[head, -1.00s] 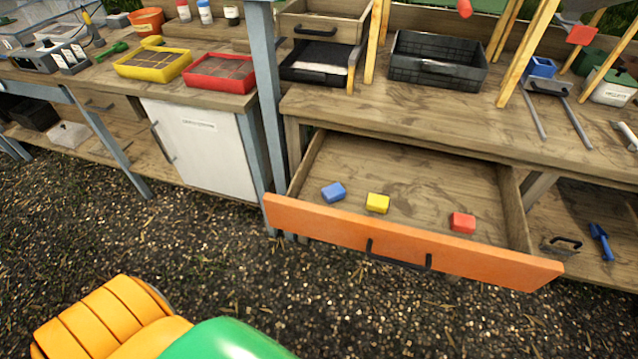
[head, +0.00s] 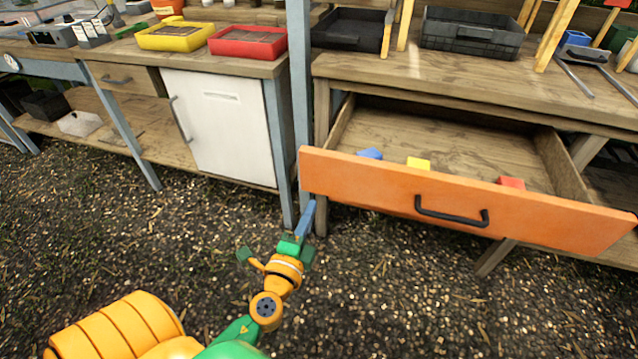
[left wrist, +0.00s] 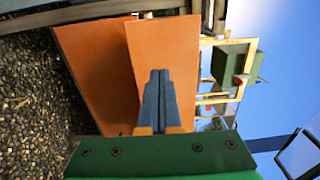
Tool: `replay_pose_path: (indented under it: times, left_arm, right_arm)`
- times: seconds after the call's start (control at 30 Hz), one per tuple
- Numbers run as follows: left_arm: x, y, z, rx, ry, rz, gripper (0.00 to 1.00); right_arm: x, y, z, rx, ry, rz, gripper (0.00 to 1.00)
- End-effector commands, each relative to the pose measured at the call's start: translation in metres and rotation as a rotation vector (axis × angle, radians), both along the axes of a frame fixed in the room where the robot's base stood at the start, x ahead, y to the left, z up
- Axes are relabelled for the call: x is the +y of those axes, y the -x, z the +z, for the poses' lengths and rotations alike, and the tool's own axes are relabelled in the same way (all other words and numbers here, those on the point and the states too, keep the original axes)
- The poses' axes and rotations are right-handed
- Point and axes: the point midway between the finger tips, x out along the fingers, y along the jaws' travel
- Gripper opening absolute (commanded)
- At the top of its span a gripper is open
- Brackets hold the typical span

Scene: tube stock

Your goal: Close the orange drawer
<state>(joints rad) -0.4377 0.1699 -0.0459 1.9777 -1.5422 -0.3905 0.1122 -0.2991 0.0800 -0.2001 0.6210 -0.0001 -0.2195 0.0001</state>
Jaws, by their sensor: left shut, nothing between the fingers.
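The orange drawer (head: 380,185) is pulled well out from under the wooden bench at right. Its front bears a black bar handle (head: 450,212). A blue block (head: 370,154), a yellow block (head: 418,163) and a red block (head: 511,182) lie inside, partly hidden by the front. My left gripper (head: 310,205) is shut and empty, left of the drawer front's left end and apart from the handle in the head view. In the left wrist view its blue fingers (left wrist: 160,75) are together before orange panels; whether they touch is unclear. My right gripper is not in view.
A blue-grey post (head: 300,90) stands left of the drawer. Further left is a white cabinet door (head: 222,125). The benchtop holds a black crate (head: 472,38), a red tray (head: 248,42) and a yellow tray (head: 175,37). The gravel before the drawer is clear.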

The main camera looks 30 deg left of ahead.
Motion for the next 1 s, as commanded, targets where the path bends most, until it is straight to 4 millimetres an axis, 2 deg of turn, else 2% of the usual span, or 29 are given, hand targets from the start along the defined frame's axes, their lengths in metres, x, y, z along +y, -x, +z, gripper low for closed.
replay_pose_path:
  times: [0.03,0.2,0.4,1.0]
  left_arm:
    - [0.003,-0.011,0.005,-0.003,-0.002,0.002,0.0]
    - [0.013,-0.044,0.002,-0.002,0.0,0.001,0.0]
    - [0.02,-0.067,0.0,0.0,0.001,0.001,0.0]
    - [0.022,-0.076,-0.001,-0.001,0.002,0.001,0.0]
  right_arm:
    - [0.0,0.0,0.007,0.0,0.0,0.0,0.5]
    - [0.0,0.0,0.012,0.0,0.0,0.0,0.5]
    - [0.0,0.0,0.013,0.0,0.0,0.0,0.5]
    - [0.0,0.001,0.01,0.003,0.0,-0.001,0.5]
